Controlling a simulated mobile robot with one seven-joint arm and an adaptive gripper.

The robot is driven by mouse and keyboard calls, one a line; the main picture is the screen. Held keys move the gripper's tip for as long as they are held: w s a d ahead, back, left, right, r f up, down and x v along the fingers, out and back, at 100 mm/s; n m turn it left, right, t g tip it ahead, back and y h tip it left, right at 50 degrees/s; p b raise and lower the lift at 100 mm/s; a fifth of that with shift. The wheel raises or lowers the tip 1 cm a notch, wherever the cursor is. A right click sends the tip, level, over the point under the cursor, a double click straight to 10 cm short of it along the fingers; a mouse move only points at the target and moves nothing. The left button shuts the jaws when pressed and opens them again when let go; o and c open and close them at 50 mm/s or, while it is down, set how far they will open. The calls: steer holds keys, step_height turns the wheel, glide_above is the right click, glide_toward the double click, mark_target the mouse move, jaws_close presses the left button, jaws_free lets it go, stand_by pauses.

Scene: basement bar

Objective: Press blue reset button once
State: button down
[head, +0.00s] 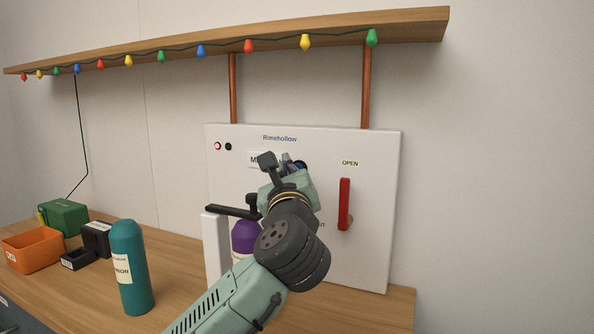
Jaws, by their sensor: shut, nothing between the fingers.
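My arm reaches up from the bottom of the head view to a white upright panel (370,270) marked "Rimehollow". My gripper (287,163) is shut and empty, in front of the panel's upper middle. A small dark blue round part, perhaps the blue button (301,164), shows just right of the fingertips. It is mostly hidden by my gripper. I cannot tell whether the fingers touch it. A label left of my gripper is partly covered.
A red lever (344,204) under "OPEN" is right of my gripper. A purple bottle (244,238) stands behind my arm. A teal bottle (129,268), an orange bin (33,250) and a green box (63,217) stand left. A shelf (415,25) with coloured lights hangs above.

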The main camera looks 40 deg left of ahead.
steer(key=shift+w, duration=0.15)
steer(key=shift+w+a, duration=0.1)
steer(key=shift+w, duration=0.15)
steer(key=shift+w+a, duration=0.1)
steer(key=shift+w, duration=0.3)
stand_by(0.6)
steer(key=shift+s, duration=0.1)
steer(key=shift+s+d, duration=0.2)
steer(key=shift+s, duration=0.5)
steer(key=shift+s, duration=0.1)
steer(key=s, duration=0.2)
steer(key=s+d, duration=0.1)
steer(key=s, duration=0.1)
steer(key=shift+s+d+b, duration=0.1)
steer(key=shift+s+b, duration=0.25)
steer(key=shift+b, duration=0.05)
stand_by(0.8)
